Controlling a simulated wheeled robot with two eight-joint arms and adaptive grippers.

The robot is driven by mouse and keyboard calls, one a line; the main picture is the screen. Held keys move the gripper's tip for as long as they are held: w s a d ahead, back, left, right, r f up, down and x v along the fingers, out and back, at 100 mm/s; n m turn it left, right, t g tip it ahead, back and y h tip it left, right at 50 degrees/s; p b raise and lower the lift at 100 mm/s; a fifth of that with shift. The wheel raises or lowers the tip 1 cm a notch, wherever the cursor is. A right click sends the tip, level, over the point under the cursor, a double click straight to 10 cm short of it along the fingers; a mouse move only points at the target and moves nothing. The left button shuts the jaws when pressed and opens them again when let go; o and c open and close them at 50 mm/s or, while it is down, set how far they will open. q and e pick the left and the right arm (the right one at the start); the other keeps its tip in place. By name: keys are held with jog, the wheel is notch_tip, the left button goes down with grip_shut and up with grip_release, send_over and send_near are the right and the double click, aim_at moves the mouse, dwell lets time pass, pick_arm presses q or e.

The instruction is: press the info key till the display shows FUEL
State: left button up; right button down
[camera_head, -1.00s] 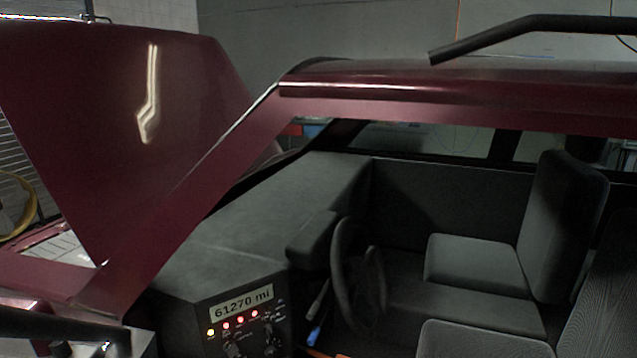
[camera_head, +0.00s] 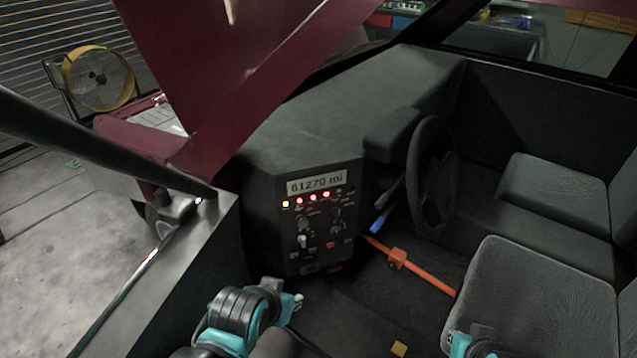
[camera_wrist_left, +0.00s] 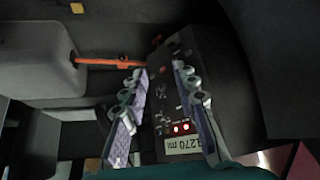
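The dash panel (camera_head: 322,232) stands left of the steering wheel. Its display (camera_head: 317,185) reads "61270 mi", with one yellow and several red lights below it. Knobs and small keys sit under the lights; their labels are too small to read, so I cannot tell which is the info key. My left gripper (camera_head: 290,302) is low in front of the panel.
The steering wheel (camera_head: 432,175) and a blue-tipped stalk (camera_head: 380,222) are right of the panel. An orange bar (camera_head: 425,273) crosses the footwell. The door edge (camera_head: 175,275) is on the left, the grey seat (camera_head: 520,300) on the right.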

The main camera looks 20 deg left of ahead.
dwell(0.4)
pick_arm(q)
grip_shut()
dwell(1.1)
